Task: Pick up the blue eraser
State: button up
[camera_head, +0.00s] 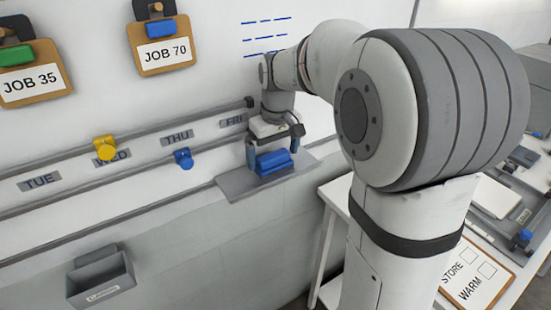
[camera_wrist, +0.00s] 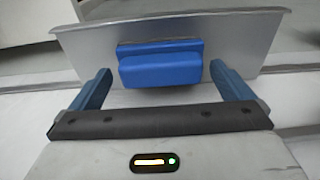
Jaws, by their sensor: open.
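The blue eraser (camera_head: 274,161) rests on a grey ledge (camera_head: 240,184) at the foot of the whiteboard. It also shows in the wrist view (camera_wrist: 160,68), centred ahead between my two fingers. My gripper (camera_head: 274,150) is open, and its blue-tipped fingers stand to the left and right of the eraser in the head view. In the wrist view my gripper (camera_wrist: 160,88) has a clear gap between each finger and the eraser's ends. No contact shows. The back of the eraser is partly hidden in both views.
Yellow (camera_head: 104,148) and blue (camera_head: 183,158) sliders sit on rails to the left, beside day labels. Clipboards (camera_head: 160,42) hang above. A grey bin (camera_head: 100,280) is mounted lower left. A white table with a checklist board (camera_head: 474,274) stands at the right.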

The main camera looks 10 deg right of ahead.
aim_at(274, 155)
jog(key=shift+w+f, duration=0.1)
jog(key=shift+f, duration=0.4)
jog(key=c, duration=0.8)
jog(key=shift+r, duration=0.15)
jog(key=shift+s+r+b, duration=0.2)
jog(key=shift+r+b, duration=0.15)
jog(key=shift+b, duration=0.1)
notch_tip(274, 155, up, 6)
jog(key=shift+f+b, duration=0.15)
jog(key=shift+b, duration=0.2)
jog(key=s+d+b, duration=0.1)
jog(key=s+d, duration=0.1)
jog(key=s, duration=0.4)
jog(key=s+d+b, duration=0.2)
jog(key=s, duration=0.4)
jog(key=s+d+b, duration=0.1)
jog(key=s+d, duration=0.1)
jog(key=s, duration=0.4)
jog(key=shift+s+b, duration=0.3)
jog(key=shift+s, duration=0.1)
